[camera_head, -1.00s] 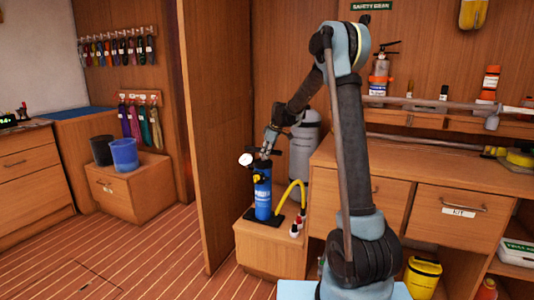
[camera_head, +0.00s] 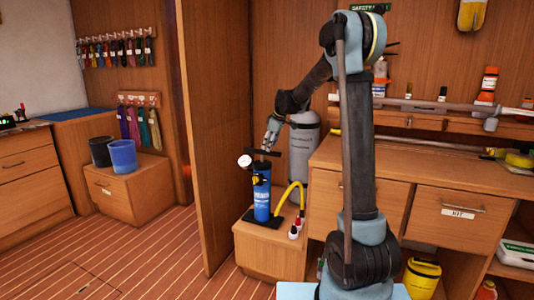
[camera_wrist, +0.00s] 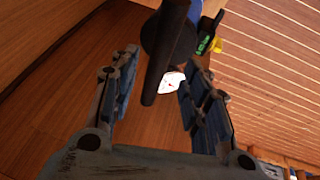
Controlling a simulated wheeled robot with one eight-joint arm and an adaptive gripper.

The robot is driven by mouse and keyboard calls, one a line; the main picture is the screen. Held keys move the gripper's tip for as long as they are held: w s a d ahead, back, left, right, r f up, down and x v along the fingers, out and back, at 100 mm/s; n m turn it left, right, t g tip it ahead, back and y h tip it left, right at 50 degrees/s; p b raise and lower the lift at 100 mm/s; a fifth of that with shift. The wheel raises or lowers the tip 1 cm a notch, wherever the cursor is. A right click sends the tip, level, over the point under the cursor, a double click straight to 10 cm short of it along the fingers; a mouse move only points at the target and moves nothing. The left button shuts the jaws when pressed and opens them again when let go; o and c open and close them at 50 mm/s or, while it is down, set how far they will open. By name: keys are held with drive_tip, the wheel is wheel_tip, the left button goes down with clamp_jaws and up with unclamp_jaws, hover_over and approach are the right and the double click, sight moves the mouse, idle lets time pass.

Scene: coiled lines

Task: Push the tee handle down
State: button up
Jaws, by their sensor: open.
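The blue hand pump (camera_head: 262,195) stands upright on a low wooden locker, with a white gauge (camera_head: 244,160) at its upper left. Its black tee handle (camera_head: 265,152) sits just above the pump's top. My gripper (camera_head: 268,146) is over the handle, pointing down. In the wrist view the dark tee handle (camera_wrist: 168,52) runs lengthwise between the spread fingers of my gripper (camera_wrist: 160,75), with gaps on both sides. The white gauge (camera_wrist: 171,82) shows behind the bar. I cannot tell whether anything touches the handle.
A yellow hose (camera_head: 291,190) curves from the pump to small bottles (camera_head: 296,227) on the locker (camera_head: 262,250). A grey cylinder (camera_head: 303,155) stands close behind. A wooden partition (camera_head: 212,140) is to the left, and a drawer bench (camera_head: 380,186) to the right.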

drive_tip(key=shift+v, duration=2.4)
drive_tip(key=s+d+m+h, duration=0.1)
drive_tip(key=s+d+m, duration=0.1)
drive_tip(key=s+d, duration=0.5)
drive_tip(key=s+d+m, duration=0.3)
drive_tip(key=s, duration=0.7)
drive_tip(key=s+d+m+h, duration=0.1)
drive_tip(key=s+d+m, duration=0.1)
drive_tip(key=s+d, duration=0.55)
drive_tip(key=s+d+f+m, duration=0.2)
drive_tip(key=s+f, duration=0.3)
drive_tip(key=s, duration=0.3)
drive_tip(key=s+d+f+m+g+h, duration=0.1)
drive_tip(key=s+d+f+m, duration=0.1)
drive_tip(key=s+f, duration=0.3)
drive_tip(key=s+d+f+m, duration=0.2)
drive_tip(key=s+f, duration=0.3)
drive_tip(key=s, duration=0.6)
drive_tip(key=shift+s+d+f+m+h, duration=0.2)
drive_tip(key=shift+m+h, duration=0.1)
drive_tip(key=shift+m, duration=0.3)
